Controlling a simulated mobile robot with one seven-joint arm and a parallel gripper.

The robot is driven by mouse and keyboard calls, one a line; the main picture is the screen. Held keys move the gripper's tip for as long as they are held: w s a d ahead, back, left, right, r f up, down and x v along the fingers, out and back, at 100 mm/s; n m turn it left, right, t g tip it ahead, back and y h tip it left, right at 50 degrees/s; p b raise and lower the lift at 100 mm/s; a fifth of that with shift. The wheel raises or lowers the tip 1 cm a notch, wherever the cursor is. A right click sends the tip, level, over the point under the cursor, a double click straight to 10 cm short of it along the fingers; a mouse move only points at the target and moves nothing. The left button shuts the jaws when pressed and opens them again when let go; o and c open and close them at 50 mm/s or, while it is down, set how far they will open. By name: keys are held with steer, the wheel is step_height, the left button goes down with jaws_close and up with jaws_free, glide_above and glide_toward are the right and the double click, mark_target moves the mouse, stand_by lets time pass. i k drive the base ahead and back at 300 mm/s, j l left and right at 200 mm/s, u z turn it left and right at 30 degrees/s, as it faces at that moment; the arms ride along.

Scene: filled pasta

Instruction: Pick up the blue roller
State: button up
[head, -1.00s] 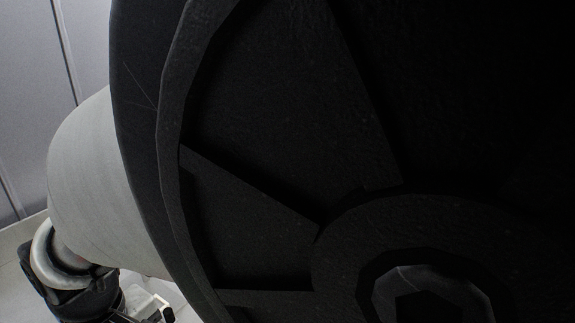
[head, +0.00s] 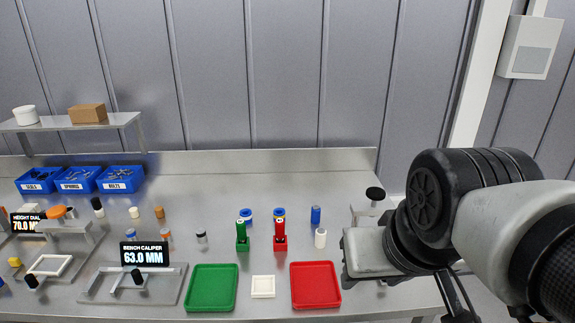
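The blue roller (head: 316,214) is a small upright blue cylinder on the steel bench in the head view, right of the red stand and just behind a white cylinder (head: 320,237). It stands free, and nothing is gripping it. My arm fills the right side of the view, well to the right of the roller. I cannot make out my gripper's fingers.
A green stand (head: 242,244) and a red stand (head: 280,242) are left of the roller, with blue rings behind. Gauges and small cylinders stand left.

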mark_target(315, 214)
steer(key=k+l+u, duration=0.1)
steer(key=u, duration=1.4)
steer(key=z, duration=1.45)
steer(key=i+j, duration=0.1)
steer(key=i, duration=0.35)
steer(key=z, duration=0.05)
